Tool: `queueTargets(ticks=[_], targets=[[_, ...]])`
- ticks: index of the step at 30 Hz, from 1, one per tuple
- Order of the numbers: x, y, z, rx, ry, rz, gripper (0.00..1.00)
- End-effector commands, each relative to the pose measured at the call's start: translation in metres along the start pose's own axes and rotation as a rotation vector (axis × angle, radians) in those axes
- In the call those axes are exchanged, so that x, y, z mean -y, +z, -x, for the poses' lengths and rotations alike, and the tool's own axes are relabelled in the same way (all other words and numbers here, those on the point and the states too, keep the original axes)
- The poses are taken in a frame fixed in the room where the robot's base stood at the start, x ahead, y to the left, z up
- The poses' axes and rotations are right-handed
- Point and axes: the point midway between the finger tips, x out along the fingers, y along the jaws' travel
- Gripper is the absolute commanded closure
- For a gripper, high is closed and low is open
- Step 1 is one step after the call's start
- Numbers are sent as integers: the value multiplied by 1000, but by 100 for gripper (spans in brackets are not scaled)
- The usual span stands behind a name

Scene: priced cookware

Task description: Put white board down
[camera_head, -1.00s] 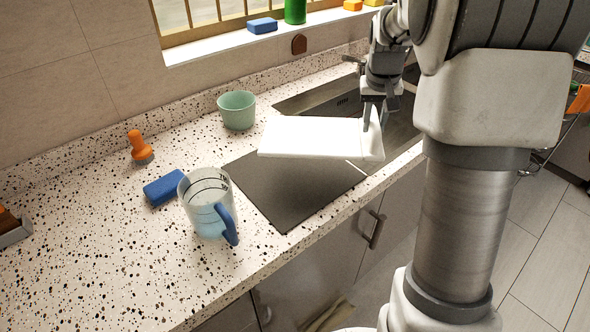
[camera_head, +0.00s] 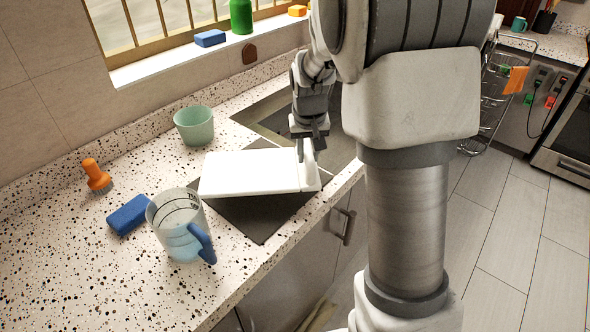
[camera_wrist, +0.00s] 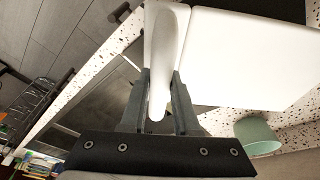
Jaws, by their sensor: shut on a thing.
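The white board (camera_head: 248,173) is a flat slab with a handle at its right end. My gripper (camera_head: 308,148) is shut on that handle. In the head view the board lies roughly level over the dark mat (camera_head: 262,215) beside the sink; I cannot tell whether it touches the mat. In the wrist view my gripper (camera_wrist: 160,100) has its two fingers on either side of the white handle, and the board (camera_wrist: 245,55) reaches out to the upper right. The board hides part of the mat.
A measuring jug (camera_head: 180,226) with a blue handle stands close to the board's left front. A green cup (camera_head: 194,126) is behind it. A blue sponge (camera_head: 128,215) and an orange brush (camera_head: 95,175) lie further left. The sink (camera_head: 275,122) is behind the gripper.

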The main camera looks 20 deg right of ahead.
Motion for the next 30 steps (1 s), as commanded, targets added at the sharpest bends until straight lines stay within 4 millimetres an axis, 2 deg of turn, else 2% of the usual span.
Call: queueTargets(ticks=[3, 6, 10, 17, 26, 27, 30], targets=[[18, -2, -10, -1, 0, 2, 100], [24, -3, -14, -1, 0, 0, 100], [26, -1, -23, 0, 0, -1, 100], [27, 6, -53, 0, 0, -2, 100], [27, 7, -55, -2, -1, -2, 100], [27, 7, -55, -1, 0, -1, 64], [27, 7, -55, -1, 0, -1, 46]])
